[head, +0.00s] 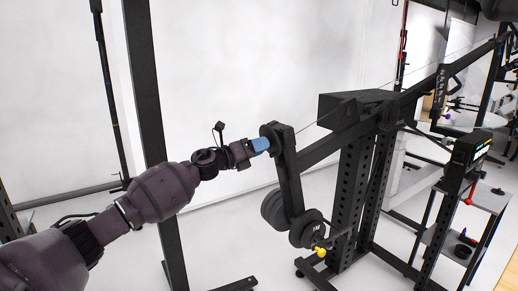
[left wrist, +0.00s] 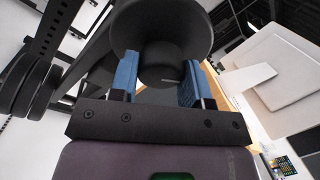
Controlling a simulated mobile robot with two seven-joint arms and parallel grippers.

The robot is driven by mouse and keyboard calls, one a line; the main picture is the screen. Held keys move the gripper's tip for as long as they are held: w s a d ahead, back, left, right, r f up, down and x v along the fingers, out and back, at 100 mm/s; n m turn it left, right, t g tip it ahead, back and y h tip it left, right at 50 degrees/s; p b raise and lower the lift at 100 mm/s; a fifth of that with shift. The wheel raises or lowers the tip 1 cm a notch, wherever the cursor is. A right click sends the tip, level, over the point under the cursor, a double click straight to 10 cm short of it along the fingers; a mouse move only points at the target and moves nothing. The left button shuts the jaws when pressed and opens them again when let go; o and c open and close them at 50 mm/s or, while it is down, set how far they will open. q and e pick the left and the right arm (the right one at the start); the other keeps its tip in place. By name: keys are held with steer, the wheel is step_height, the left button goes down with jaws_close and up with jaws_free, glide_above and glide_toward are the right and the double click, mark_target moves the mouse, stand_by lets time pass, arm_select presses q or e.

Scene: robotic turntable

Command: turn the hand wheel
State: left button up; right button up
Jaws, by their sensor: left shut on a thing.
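The hand wheel (head: 284,135) looks like a black round piece at the top end of a black arm on a dark metal frame. In the left wrist view it shows as a wide black disc (left wrist: 165,20) with a short black round hub (left wrist: 161,64) facing me. My left gripper (head: 262,144) reaches it from the left. Its blue fingers stand on either side of the hub in the left wrist view (left wrist: 161,76), shut on it. In the head view the fingers hide part of the near face of the wheel. My right gripper is not in view.
Round black weights (head: 307,229) and a yellow knob (head: 320,252) hang below the wheel. A perforated upright (head: 352,190) and a slanted beam stand to its right. A dark post (head: 146,90) rises behind my left arm. A box with a screen (head: 467,157) is at the right.

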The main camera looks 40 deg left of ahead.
arm_select(q)
steer(key=shift+m, duration=0.6)
steer(key=o, duration=0.9)
steer(key=shift+y, duration=0.3)
steer(key=shift+v, duration=5.45)
